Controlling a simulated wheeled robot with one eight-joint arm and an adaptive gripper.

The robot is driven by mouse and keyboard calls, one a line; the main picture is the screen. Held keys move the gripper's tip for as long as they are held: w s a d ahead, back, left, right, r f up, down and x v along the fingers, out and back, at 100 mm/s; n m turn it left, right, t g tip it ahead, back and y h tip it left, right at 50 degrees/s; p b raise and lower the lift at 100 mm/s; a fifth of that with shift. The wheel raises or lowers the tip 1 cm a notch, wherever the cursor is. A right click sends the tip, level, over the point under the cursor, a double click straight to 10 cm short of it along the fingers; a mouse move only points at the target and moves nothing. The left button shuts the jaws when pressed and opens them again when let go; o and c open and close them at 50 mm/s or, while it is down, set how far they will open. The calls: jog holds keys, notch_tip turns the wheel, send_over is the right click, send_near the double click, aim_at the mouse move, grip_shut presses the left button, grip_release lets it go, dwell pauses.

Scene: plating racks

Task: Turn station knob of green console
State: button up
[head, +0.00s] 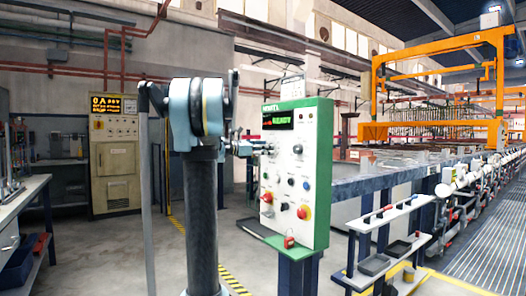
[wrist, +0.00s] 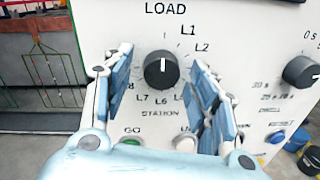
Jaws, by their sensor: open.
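The green console (head: 319,175) has a white front panel and stands at the middle of the head view. Its station knob (wrist: 161,71) is black with a white pointer line facing up, slightly left of straight, in the wrist view. Labels such as L1, L2, L6 and L7 ring the knob, with the word STATION below. My gripper (wrist: 162,80) is open, with one blue-padded finger on each side of the knob. I see a gap on both sides. In the head view, my gripper (head: 258,149) reaches the panel's left side and hides the knob there.
Another black knob (wrist: 301,71) is right of my gripper. A green button (wrist: 132,142) and a white button (wrist: 187,143) sit below the station knob. A small grey shelf rack (head: 385,240) stands right of the console.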

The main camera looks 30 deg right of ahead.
jog(key=c, duration=1.1)
jog(key=shift+o, duration=0.2)
jog(key=shift+m, duration=0.3)
jog(key=m, duration=1)
jog(key=shift+r+m+t+y, duration=0.1)
jog(key=shift+m+t+y, duration=0.2)
jog(key=o, duration=1.1)
jog(key=shift+m, duration=0.3)
jog(key=shift+c, duration=0.2)
